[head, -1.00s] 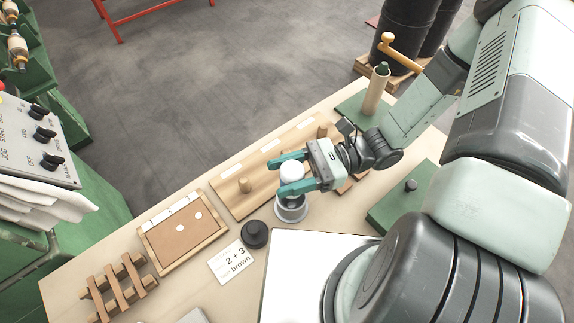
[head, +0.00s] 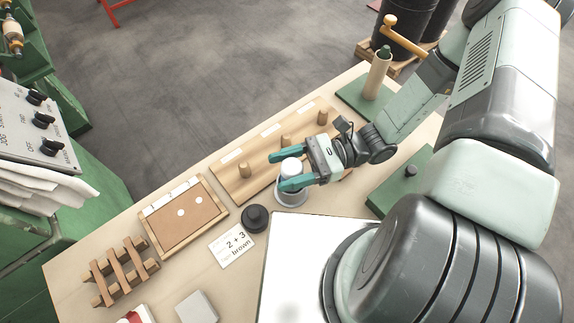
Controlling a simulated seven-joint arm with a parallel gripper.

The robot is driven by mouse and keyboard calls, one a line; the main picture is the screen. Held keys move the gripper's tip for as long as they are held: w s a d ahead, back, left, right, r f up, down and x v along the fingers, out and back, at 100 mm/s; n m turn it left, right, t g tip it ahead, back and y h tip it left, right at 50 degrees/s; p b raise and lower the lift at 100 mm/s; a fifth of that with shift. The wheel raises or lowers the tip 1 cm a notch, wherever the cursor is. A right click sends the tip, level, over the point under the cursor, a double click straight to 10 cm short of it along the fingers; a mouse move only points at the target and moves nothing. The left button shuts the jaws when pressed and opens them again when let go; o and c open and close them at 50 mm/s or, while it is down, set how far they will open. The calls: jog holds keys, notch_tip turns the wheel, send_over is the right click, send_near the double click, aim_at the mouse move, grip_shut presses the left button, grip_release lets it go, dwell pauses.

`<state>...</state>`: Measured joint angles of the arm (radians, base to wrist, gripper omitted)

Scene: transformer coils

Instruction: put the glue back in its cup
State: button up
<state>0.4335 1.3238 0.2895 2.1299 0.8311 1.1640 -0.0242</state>
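The glue, a white rounded bottle (head: 291,167), is between the two teal fingers of my gripper (head: 285,172), right of the table's middle. The fingers are on either side of the glue and appear shut on it. A grey metallic cup (head: 291,199) is directly under the fingers. The glue's lower part is hidden by the near finger and the cup rim, so how deep it is in the cup cannot be told.
A dark round knob-like weight (head: 255,217) and a note card (head: 232,245) lie left of the cup. A wooden peg board (head: 232,180) is behind it. A framed brown tray (head: 187,218) and a wooden rack (head: 120,270) are further left.

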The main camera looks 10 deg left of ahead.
jog(key=o, duration=0.4)
jog(key=v, duration=1.1)
jog(key=shift+a, duration=0.1)
dwell(0.6)
jog(key=w+d+r+n+t+h, duration=0.15)
jog(key=r+n+h, duration=0.35)
jog(key=r, duration=0.5)
jog(key=d+r+n+t+h, duration=0.2)
jog(key=r+n+h, duration=0.2)
jog(key=r+h, duration=0.4)
jog(key=s+r+n+t+h, duration=0.1)
jog(key=s+r+t, duration=0.3)
jog(key=r, duration=0.4)
jog(key=s+d+r+n+t+h, duration=0.1)
jog(key=s+r+n+t+h, duration=0.1)
jog(key=r, duration=0.6)
jog(key=s+n+t, duration=0.1)
jog(key=s+t, duration=0.1)
jog(key=t, duration=0.1)
jog(key=shift+s+r+n, duration=0.15)
jog(key=shift+r+n, duration=0.15)
